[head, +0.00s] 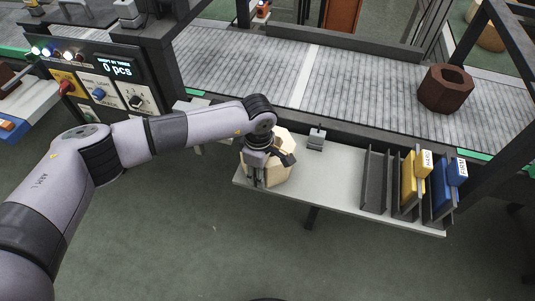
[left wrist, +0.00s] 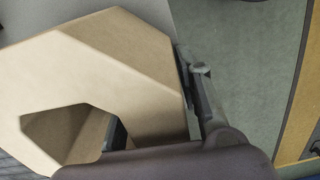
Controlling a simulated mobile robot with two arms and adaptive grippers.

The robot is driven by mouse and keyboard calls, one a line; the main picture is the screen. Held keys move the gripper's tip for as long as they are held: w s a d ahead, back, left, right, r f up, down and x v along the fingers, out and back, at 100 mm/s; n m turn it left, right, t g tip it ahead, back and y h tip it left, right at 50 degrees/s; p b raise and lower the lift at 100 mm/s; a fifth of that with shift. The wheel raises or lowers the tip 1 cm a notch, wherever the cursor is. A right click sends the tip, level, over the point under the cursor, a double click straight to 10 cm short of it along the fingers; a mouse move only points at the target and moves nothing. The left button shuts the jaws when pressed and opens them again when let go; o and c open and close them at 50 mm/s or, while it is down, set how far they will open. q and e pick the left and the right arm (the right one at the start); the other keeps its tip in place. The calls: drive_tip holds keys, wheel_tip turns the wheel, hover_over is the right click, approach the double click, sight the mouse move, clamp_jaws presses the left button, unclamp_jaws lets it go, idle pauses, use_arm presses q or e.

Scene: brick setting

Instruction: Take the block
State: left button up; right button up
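The block is a pale tan, many-sided piece with a hole through it. In the head view the block (head: 281,144) is at the left end of the grey shelf (head: 335,190), partly hidden by my left gripper. My left gripper (head: 264,178) comes down over it. In the left wrist view the block (left wrist: 95,55) fills the left side. One finger is inside its hole and the other lies against its outer side, so the gripper (left wrist: 152,104) is shut on the block's wall. Whether the block touches the shelf is unclear. My right gripper is not in view.
A conveyor (head: 330,75) runs behind the shelf, with a brown hollow block (head: 445,90) on its right part. A small grey fixture (head: 316,138) and a rack with yellow (head: 408,180) and blue (head: 444,190) pieces are on the shelf. A control panel (head: 100,80) stands left.

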use_arm(q)
clamp_jaws()
idle(0.5)
drive_tip(key=shift+w+d+r, duration=0.1)
drive_tip(key=shift+w+r, duration=0.05)
drive_tip(key=shift+w, duration=0.05)
